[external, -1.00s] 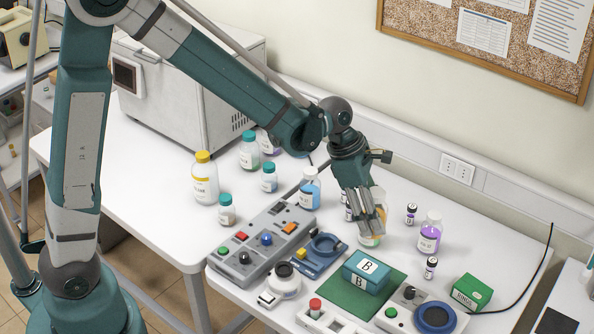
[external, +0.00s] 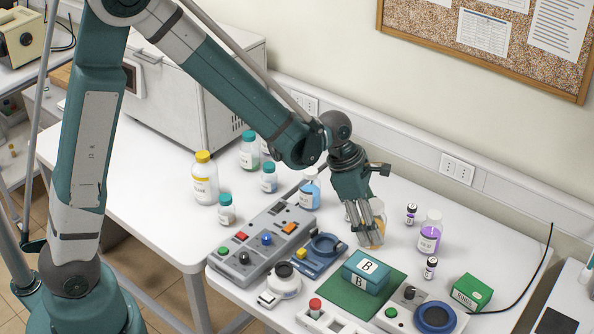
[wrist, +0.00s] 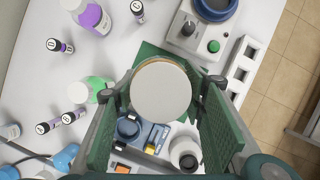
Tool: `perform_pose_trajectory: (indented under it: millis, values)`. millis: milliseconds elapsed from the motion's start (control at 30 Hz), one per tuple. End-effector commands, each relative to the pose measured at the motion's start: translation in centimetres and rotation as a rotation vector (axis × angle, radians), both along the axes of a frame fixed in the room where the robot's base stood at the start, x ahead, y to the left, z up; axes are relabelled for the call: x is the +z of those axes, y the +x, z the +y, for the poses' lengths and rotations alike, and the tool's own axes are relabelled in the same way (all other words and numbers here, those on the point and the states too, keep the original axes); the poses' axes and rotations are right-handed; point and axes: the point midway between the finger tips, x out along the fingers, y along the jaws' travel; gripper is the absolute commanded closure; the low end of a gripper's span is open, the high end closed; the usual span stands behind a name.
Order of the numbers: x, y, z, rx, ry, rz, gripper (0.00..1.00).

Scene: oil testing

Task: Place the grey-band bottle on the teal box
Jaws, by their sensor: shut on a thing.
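The grey-band bottle (wrist: 160,90) is between my fingers in the wrist view, seen from above as a round light-grey cap with a tan edge. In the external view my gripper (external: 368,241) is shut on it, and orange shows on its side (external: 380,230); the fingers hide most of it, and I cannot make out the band. My gripper also shows in the wrist view (wrist: 160,104). The teal box (external: 366,270), labelled B, sits on the green mat (external: 343,294), in front of the gripper. The bottle hides the box in the wrist view.
A blue bottle (external: 309,190) stands to the left, near a grey control panel (external: 262,240). A green box (external: 471,293) is at the right. A green bottle (wrist: 95,90) shows in the wrist view.

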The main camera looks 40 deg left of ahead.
Motion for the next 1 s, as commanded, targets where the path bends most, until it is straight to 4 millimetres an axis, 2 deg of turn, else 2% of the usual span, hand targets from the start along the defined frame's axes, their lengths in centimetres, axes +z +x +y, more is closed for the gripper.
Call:
perform_pose_trajectory:
  millis: [400, 1000]
  values:
    - [-4.0, 0.0, 0.0, 0.000, 0.000, 0.000, 0.78]
    - [-4.8, 0.0, 0.0, 0.000, 0.000, 0.000, 0.78]
